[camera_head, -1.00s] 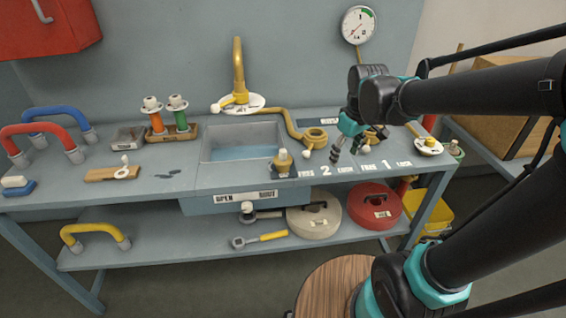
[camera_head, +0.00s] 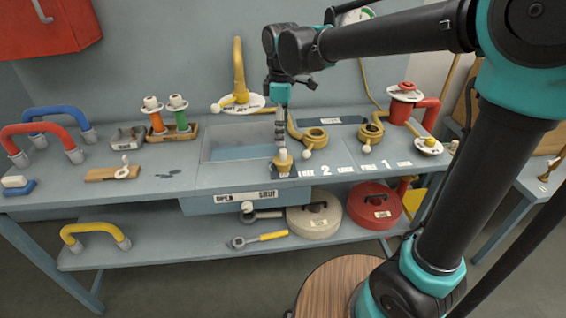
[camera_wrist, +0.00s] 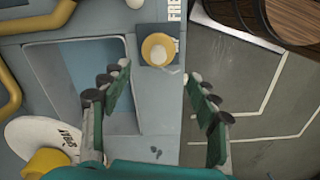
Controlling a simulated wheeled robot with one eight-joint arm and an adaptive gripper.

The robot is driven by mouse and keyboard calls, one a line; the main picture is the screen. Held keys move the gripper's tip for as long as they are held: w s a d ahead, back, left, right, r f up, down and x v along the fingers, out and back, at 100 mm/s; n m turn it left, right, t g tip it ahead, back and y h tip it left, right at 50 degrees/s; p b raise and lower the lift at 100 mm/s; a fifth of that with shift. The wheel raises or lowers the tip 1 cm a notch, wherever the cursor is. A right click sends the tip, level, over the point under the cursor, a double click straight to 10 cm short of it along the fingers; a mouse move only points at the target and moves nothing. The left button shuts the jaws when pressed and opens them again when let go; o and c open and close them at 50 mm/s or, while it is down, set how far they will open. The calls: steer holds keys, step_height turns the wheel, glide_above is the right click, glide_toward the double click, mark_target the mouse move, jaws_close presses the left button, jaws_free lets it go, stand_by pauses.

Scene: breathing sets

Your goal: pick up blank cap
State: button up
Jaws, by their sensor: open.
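The likely blank cap (camera_head: 283,160) is a small brass-yellow piece with a pale knob on top. It sits on a dark square plate at the front edge of the bench, right of the sink. In the wrist view the cap (camera_wrist: 158,50) shows from above, beyond the fingertips and roughly centred between them. My gripper (camera_head: 281,143) points down just above the cap in the head view. In the wrist view my gripper (camera_wrist: 160,75) is open, with nothing between its fingers. Whether a finger touches the cap cannot be told.
The sink (camera_head: 240,142) lies left of the cap, with a yellow spout (camera_head: 239,70) behind it. A brass ring fitting (camera_head: 314,138) stands close on the right. A lower shelf holds a cream round lid (camera_head: 313,222) and a red one (camera_head: 374,208).

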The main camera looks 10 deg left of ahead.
mark_target(283, 150)
step_height(283, 150, down, 10)
steer(key=shift+w+d, duration=0.1)
steer(key=shift+w, duration=0.05)
stand_by(0.4)
jaws_close()
stand_by(0.4)
